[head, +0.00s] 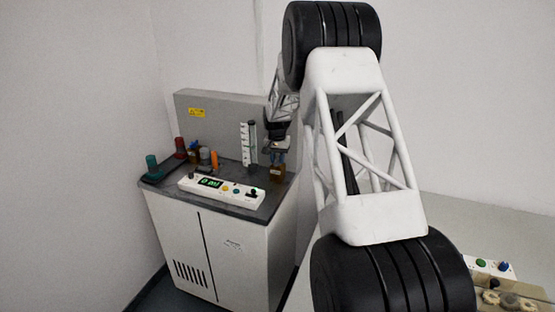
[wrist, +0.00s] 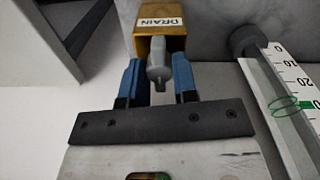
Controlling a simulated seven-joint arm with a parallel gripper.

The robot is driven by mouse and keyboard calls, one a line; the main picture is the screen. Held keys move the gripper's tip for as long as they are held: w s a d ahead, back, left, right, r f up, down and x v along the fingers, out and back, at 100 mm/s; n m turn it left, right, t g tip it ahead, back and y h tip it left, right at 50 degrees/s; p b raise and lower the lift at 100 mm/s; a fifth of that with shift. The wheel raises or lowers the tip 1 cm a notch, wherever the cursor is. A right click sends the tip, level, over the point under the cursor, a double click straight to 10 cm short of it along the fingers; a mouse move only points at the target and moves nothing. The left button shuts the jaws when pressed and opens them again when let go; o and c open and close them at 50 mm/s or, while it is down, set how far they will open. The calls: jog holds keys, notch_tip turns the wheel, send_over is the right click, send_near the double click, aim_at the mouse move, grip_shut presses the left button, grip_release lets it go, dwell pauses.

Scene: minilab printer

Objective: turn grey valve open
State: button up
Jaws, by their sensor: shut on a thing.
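The grey valve (wrist: 158,50) is a small grey handle on the front of a brass-coloured block (wrist: 178,43) with a DRAIN label. My gripper (wrist: 159,75) has its two blue fingers on either side of the grey handle and is shut on it. In the head view my gripper (head: 281,148) is at the right end of the machine's top, just above the brass block (head: 278,172). The grey handle is too small and covered to make out in the head view.
A white scale with a clear tube (head: 251,143) stands just left of my gripper; its marked strip (wrist: 293,85) is at the right in the wrist view. A control panel (head: 222,190) with a lit display lies in front. Several coloured fittings, one orange (head: 214,160), stand further left.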

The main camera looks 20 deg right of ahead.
aim_at(277, 160)
jog(key=o, duration=0.9)
jog(key=shift+r, duration=0.15)
jog(key=shift+r, duration=3.8)
jog(key=shift+a, duration=0.1)
jog(key=shift+s+a+r, duration=0.1)
jog(key=shift+r, duration=0.1)
jog(key=s+a+r+n, duration=0.1)
jog(key=s+a+r, duration=0.4)
jog(key=s, duration=0.3)
jog(key=s+a+r+n+t, duration=0.1)
jog(key=s+a+r, duration=0.35)
jog(key=s, duration=0.45)
jog(key=s+a+r+n, duration=0.1)
jog(key=s+a+r, duration=0.4)
jog(key=s, duration=0.3)
jog(key=s+a+f+n, duration=0.1)
jog(key=s+a, duration=0.2)
jog(key=s, duration=0.8)
jog(key=s+a+f+n+t, duration=0.1)
jog(key=s+a, duration=0.1)
jog(key=s, duration=0.9)
jog(key=s+a+f+n, duration=0.1)
jog(key=s+a+n, duration=0.1)
jog(key=s, duration=1)
jog(key=shift+a+f+t, duration=0.25)
jog(key=shift+a+t, duration=0.15)
jog(key=shift+a, duration=0.45)
